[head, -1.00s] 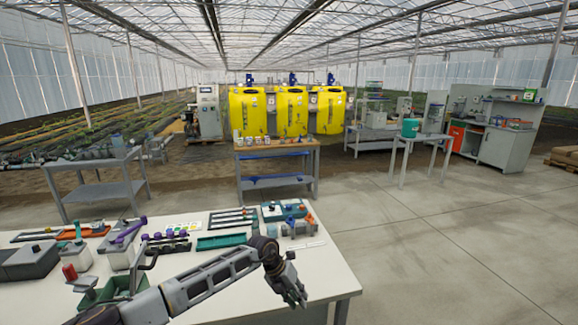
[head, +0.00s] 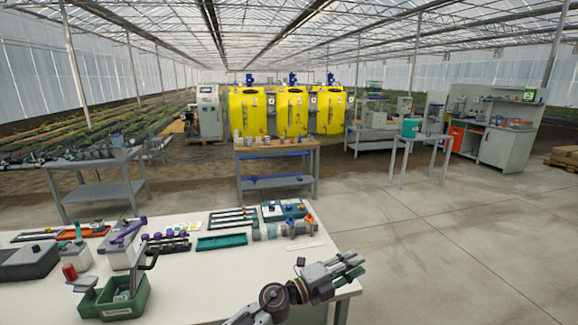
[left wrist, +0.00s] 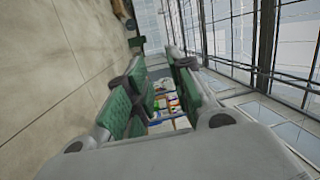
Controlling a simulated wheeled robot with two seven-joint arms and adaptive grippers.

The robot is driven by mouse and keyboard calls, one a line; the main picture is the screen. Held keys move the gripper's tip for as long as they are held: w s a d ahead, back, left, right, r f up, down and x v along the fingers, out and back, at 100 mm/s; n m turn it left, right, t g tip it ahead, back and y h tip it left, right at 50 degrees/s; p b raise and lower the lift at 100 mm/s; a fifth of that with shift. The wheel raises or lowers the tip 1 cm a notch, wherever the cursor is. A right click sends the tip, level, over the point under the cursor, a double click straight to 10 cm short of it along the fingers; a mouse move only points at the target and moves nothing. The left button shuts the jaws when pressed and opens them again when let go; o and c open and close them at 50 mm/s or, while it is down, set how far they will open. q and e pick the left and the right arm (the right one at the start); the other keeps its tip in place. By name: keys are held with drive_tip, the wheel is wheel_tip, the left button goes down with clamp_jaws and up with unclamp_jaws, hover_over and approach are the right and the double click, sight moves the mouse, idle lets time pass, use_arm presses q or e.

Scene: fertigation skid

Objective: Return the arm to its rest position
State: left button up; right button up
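My left arm comes in at the bottom of the head view. Its left gripper (head: 354,265) is over the front right corner of the white table (head: 200,275), pointing right. In the left wrist view the two green-padded fingers (left wrist: 160,85) stand apart with a see-through gap and nothing held between them. My right gripper is not in view.
A green bin (head: 122,300), a green tray (head: 222,241) and several fittings and tools lie on the white table. Beyond it stand a wooden-topped bench (head: 277,147) and yellow tanks (head: 292,110). Concrete floor (head: 430,240) is open at right.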

use_arm(q)
drive_tip(key=w+a+f+n+t+y, duration=0.1)
drive_tip(key=w+a+n+t+y, duration=0.2)
drive_tip(key=a+n+t+y, duration=1.15)
drive_tip(key=s+a+f+n+g+y, duration=0.25)
drive_tip(key=a+f+n+g, duration=0.25)
drive_tip(key=a, duration=0.3)
drive_tip(key=s+a+f+n+g+y, duration=0.1)
drive_tip(key=s+a+f+n+g, duration=0.3)
drive_tip(key=a, duration=0.4)
drive_tip(key=s+a+f+n+g, duration=0.1)
drive_tip(key=s+a+f+g, duration=0.25)
drive_tip(key=s, duration=0.35)
drive_tip(key=s+a+f+n+g, duration=0.2)
drive_tip(key=s+f+g, duration=0.15)
drive_tip(key=s, duration=0.45)
drive_tip(key=s+a+f+n+g, duration=0.1)
drive_tip(key=s+a+f+g, duration=0.25)
drive_tip(key=s, duration=0.35)
wheel_tip(320, 180, down, 34)
drive_tip(key=s, duration=0.3)
drive_tip(key=s+a+f+g, duration=0.1)
drive_tip(key=s+a+f, duration=0.1)
drive_tip(key=s+f, duration=0.8)
drive_tip(key=s+a+f, duration=0.3)
drive_tip(key=s+f, duration=0.6)
drive_tip(key=s, duration=0.2)
drive_tip(key=shift+s+a+f+g, duration=0.3)
drive_tip(key=shift+a+f+g, duration=0.05)
drive_tip(key=shift+f+g, duration=0.05)
